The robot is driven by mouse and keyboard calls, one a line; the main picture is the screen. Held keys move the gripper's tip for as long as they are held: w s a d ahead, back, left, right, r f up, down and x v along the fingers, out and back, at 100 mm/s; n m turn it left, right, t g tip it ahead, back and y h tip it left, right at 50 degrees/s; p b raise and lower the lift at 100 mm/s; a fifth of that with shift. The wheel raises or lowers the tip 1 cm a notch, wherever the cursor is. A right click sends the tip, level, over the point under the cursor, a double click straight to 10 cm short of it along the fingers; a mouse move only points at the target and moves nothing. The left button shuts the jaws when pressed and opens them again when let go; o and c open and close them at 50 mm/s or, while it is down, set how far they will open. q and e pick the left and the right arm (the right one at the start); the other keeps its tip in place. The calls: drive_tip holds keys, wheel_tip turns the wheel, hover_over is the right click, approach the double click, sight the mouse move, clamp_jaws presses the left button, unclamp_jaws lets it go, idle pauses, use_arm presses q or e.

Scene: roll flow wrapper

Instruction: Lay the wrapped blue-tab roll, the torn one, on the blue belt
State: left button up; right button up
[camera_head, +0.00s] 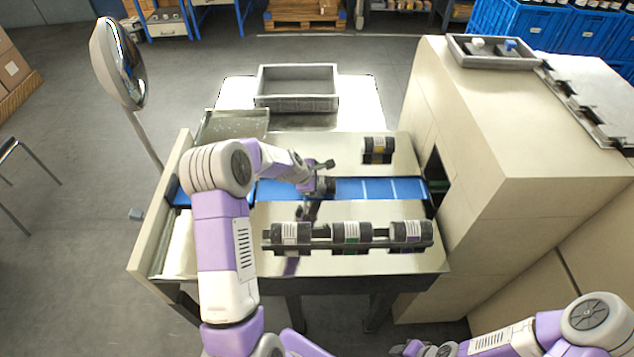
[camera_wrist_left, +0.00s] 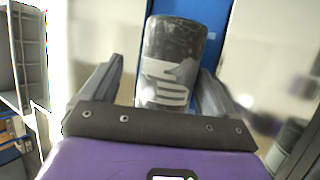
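A dark roll with a white label (camera_wrist_left: 168,62) is between the fingers of my left gripper (camera_wrist_left: 160,85) in the left wrist view, with the blue belt (camera_wrist_left: 216,20) behind it. A light gap shows between the left finger and the roll; the fingers stand wide. In the head view the left gripper (camera_head: 318,187) is over the belt (camera_head: 366,190), fingers spread on both sides of the dark roll (camera_head: 326,186). The roll appears to be at the belt; exact contact is unclear. No blue tab or tear is distinguishable. My right gripper (camera_head: 408,348) is at the bottom edge, its fingers unclear.
A rack (camera_head: 345,245) with three dark rolls stands in front of the belt. A yellow-marked roll (camera_head: 378,150) stands behind it. A grey bin (camera_head: 297,88) is at the back. The cream machine housing (camera_head: 470,150) bounds the right; a round mirror (camera_head: 120,65) stands left.

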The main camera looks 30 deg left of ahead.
use_arm(q)
drive_tip(key=shift+s+d+f, duration=0.2)
drive_tip(key=shift+s+f, duration=0.2)
drive_tip(key=shift+f, duration=0.1)
drive_tip(key=p+v, duration=0.1)
drive_tip(key=v, duration=0.7)
drive_tip(key=shift+w+r, duration=0.25)
drive_tip(key=shift+w, duration=0.2)
drive_tip(key=shift+a+r, duration=0.1)
